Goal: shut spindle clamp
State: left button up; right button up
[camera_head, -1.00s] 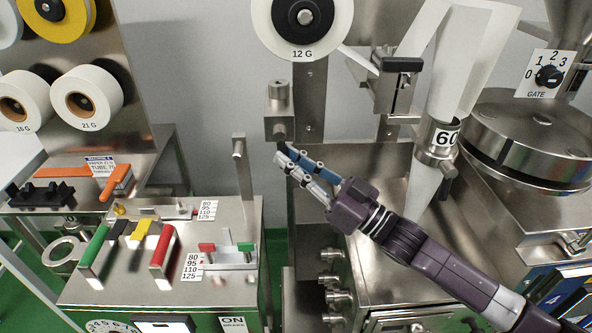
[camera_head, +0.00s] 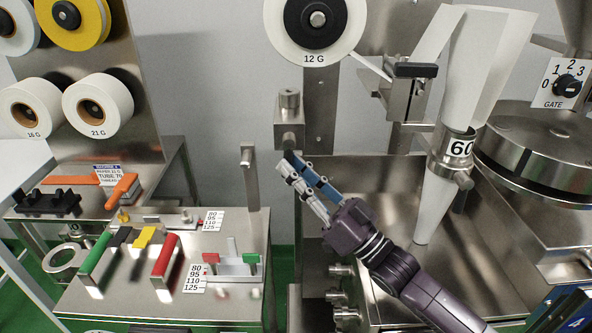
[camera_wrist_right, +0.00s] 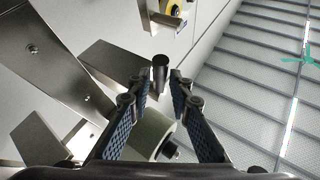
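A steel block with a round knob on top (camera_head: 289,120) stands below the 12 G roll (camera_head: 279,26), whose dark hub and steel spindle end (camera_head: 318,19) face me. No part is labelled as the spindle clamp, so I cannot tell which part it is or its state. My right gripper (camera_head: 289,164) has its fingertips just under the block. In the right wrist view its fingers (camera_wrist_right: 161,88) are apart, with a dark steel cylinder (camera_wrist_right: 160,70) at or just beyond the tips. I cannot tell whether they touch it. My left gripper is not in view.
A steel console (camera_head: 130,306) with red, green and yellow handles stands at lower left, with an upright post (camera_head: 249,175) near my gripper. A paper tube and funnel (camera_head: 447,180) and a round steel drum (camera_head: 540,150) are at right.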

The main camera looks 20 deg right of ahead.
jog(key=v, duration=0.7)
jog(key=shift+s+f, duration=0.15)
dwell(0.3)
jog(key=shift+d, duration=0.15)
